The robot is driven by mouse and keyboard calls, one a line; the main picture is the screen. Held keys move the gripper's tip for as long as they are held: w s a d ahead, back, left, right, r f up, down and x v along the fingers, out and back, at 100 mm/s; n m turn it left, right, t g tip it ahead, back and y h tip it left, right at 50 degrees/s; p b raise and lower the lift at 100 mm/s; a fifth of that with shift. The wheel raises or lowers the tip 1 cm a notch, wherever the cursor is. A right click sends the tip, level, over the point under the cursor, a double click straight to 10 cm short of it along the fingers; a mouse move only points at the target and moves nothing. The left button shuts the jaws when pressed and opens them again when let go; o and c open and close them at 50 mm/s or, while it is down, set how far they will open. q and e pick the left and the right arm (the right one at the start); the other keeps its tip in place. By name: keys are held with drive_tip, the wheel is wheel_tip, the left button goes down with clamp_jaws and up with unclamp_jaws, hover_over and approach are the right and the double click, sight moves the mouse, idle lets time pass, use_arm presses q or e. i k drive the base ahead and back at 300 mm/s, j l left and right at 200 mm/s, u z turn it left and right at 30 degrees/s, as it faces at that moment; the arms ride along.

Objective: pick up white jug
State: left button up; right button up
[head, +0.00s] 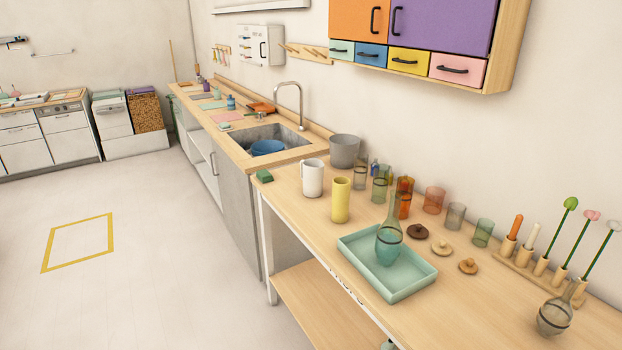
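The white jug (312,178) stands upright on the wooden table (465,325), near its far left end. Its handle is on the left side in the head view. A yellow cylinder-shaped vessel (340,200) stands close in front of it to the right. A grey pot (344,151) stands behind it to the right, and a small green block (264,176) lies to its left. Neither of my grippers shows in the head view.
A teal tray (413,290) holds a glass vase (389,242). Several coloured glasses (435,200) stand behind. A wooden rack (528,268) and a round glass flask (554,317) are at right. The sink (268,136) lies beyond. The floor at left is clear.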

sight(312, 170)
drive_tip(key=z, duration=0.3)
drive_tip(key=i+j+z, duration=0.3)
drive_tip(key=j+z, duration=0.15)
drive_tip(key=j, duration=0.2)
drive_tip(key=i+j+z, duration=0.2)
drive_tip(key=j, duration=0.2)
drive_tip(key=j+z, duration=0.25)
drive_tip(key=j, duration=0.1)
